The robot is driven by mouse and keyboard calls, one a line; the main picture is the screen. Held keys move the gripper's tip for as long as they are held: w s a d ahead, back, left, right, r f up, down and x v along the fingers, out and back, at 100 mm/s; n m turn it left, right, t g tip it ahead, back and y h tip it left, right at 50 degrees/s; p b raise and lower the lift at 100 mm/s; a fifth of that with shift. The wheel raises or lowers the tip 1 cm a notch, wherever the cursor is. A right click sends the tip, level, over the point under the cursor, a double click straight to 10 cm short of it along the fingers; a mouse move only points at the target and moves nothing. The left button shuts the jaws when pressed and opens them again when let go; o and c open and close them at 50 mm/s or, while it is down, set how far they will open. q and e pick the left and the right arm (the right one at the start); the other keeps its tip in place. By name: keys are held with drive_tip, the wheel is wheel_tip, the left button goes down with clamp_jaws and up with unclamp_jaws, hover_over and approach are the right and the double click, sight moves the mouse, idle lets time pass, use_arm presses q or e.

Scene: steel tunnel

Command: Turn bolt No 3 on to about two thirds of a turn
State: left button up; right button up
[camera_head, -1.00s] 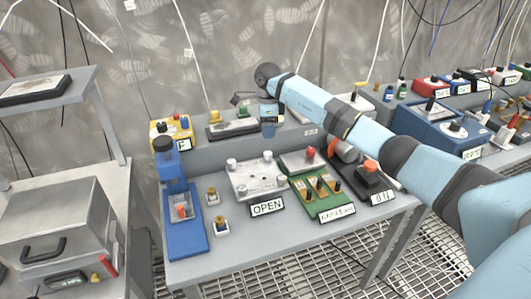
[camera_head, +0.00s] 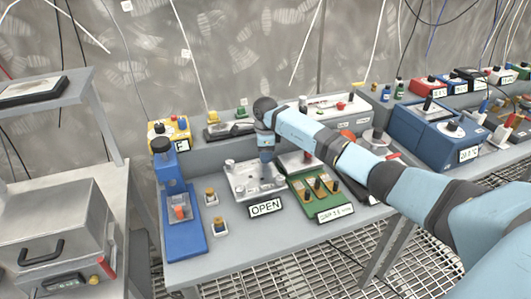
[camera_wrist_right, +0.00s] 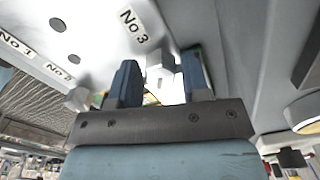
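The light metal plate (camera_head: 243,183) with several bolts lies on the bench behind a sign (camera_head: 265,208) reading OPEN. In the right wrist view the label No 3 (camera_wrist_right: 133,25) is on the plate, with a pale bolt (camera_wrist_right: 160,63) beside it. My right gripper (camera_head: 267,156) points down over the plate's far right part. In the wrist view its two dark blue fingers (camera_wrist_right: 160,80) are apart, one on each side of that bolt, with small gaps visible. The bolt's turn angle cannot be told. My left gripper is not in view.
A blue stand (camera_head: 177,215) and two small brass-coloured pieces are to the left. Blue boxes (camera_head: 437,130) are farther right. Another bolt (camera_wrist_right: 77,98) shows beside the fingers in the wrist view.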

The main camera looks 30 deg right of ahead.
drive_tip(key=c, duration=0.6)
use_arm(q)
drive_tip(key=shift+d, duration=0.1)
use_arm(e)
drive_tip(key=shift+o, duration=0.2)
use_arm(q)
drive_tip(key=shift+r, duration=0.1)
use_arm(e)
drive_tip(key=shift+m, duration=0.3)
